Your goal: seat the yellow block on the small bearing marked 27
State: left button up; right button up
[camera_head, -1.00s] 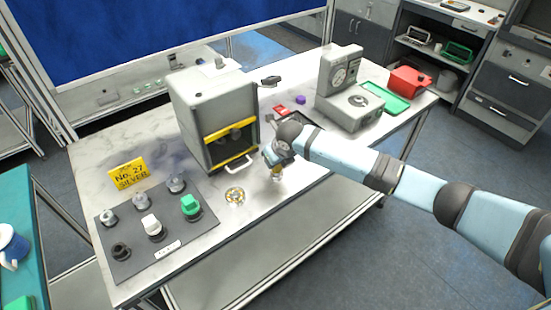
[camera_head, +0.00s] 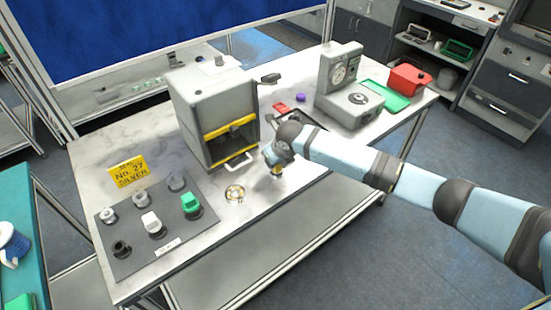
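A small round bearing (camera_head: 235,193) with a gold rim and pale centre lies on the bench in front of the grey press. Its marking is too small to read. My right gripper (camera_head: 276,171) points down just right of the bearing, apart from it and low over the bench. A small yellowish patch shows at its tip; I cannot tell whether this is the yellow block or part of the gripper. The fingers are too small and covered to judge. No separate yellow block is clearly visible. My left gripper is not in view.
The grey press (camera_head: 213,115) with yellow bars stands behind the bearing. A yellow sign reading No. 27 SILVER (camera_head: 128,172) stands behind a dark mat (camera_head: 137,262) with several knobs. A dial machine (camera_head: 338,90), green tray (camera_head: 386,101) and red box (camera_head: 409,80) are at right.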

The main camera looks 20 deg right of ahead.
jog(key=shift+f, duration=0.25)
jog(key=o, duration=1.4)
